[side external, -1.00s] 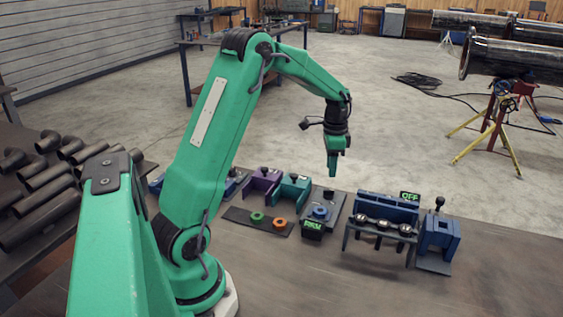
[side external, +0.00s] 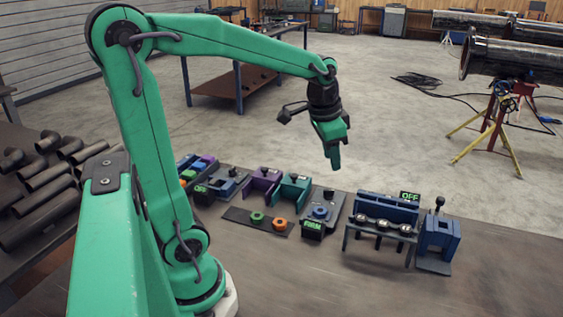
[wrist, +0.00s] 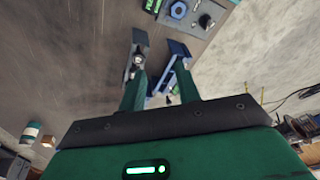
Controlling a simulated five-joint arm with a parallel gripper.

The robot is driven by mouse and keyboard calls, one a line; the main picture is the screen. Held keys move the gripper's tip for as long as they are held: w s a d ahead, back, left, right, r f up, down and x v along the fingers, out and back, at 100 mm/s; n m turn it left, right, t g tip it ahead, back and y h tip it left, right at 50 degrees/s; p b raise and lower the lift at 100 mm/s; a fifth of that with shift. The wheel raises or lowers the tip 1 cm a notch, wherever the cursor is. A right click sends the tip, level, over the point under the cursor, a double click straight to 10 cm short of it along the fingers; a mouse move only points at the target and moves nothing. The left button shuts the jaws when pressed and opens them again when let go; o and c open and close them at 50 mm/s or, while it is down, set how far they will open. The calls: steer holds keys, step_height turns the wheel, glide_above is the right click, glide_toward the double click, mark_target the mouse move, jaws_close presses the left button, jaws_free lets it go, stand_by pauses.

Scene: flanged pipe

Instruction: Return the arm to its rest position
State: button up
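My green arm stretches over the bench in the side view. My gripper (side external: 335,162) hangs in the air above the row of fixtures, tilted slightly, and touches nothing. In the wrist view its two green fingers (wrist: 160,72) stand apart with nothing held between them. Parts of a blue fixture on the bench show far below, beyond the fingers.
The bench (side external: 300,275) carries a blue rack (side external: 385,210) with an OFF display and a blue block with a lever (side external: 438,235). A purple bracket (side external: 262,184) and teal bracket (side external: 292,188) stand left. Dark pipes (side external: 45,195) lie at far left. Air around the gripper is clear.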

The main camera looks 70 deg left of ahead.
steer(key=s+d+n+t, duration=0.2)
steer(key=s+d, duration=0.5)
steer(key=s, duration=0.5)
steer(key=shift+s+d+r+t+h, duration=0.2)
steer(key=shift+d+r+t+h, duration=0.1)
steer(key=shift+d+r, duration=0.05)
stand_by(1.4)
